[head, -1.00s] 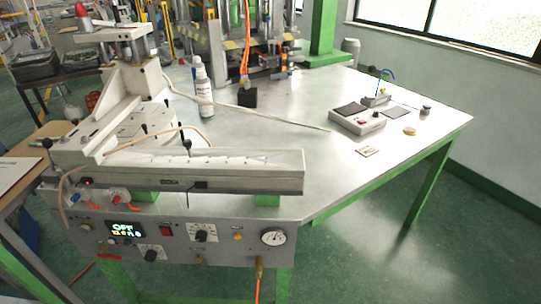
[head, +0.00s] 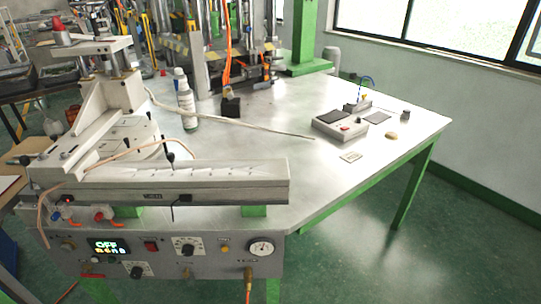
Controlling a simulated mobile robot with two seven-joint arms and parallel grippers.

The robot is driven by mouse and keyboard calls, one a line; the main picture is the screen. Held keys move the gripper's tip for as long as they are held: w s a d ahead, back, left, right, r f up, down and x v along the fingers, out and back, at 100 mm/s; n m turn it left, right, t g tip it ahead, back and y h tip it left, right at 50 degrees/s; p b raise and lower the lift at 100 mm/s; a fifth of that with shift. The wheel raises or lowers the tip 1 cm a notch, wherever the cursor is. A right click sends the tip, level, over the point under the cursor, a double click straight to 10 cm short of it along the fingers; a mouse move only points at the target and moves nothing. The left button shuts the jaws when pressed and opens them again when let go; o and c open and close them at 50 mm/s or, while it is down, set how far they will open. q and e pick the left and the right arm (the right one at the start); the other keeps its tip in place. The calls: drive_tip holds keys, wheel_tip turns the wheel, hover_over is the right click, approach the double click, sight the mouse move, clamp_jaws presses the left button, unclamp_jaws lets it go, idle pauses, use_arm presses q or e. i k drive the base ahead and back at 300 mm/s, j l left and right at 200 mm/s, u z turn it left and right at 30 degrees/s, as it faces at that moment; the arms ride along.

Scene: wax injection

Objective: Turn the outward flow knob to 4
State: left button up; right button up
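The wax injection machine (head: 215,181) stands at the front left, with a grey control panel (head: 215,262) on its front. Two black knobs with pale dials show on the panel: an upper knob (head: 187,247) right of the red switch, and a lower knob (head: 137,271) below the display. Their labels and settings are too small to read, so I cannot tell which is the outward flow knob. The lit display (head: 108,247) reads "OFF" on top. A round gauge (head: 262,247) is at the panel's right. Neither gripper is in view.
The metal table (head: 300,110) carries a white bottle (head: 186,105), a black block (head: 231,107) and a grey box with a red button (head: 340,126). A hose (head: 248,292) hangs below the panel. Green floor (head: 385,255) is open at the right.

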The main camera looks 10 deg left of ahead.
sight(99, 216)
drive_tip(key=u, duration=1.9)
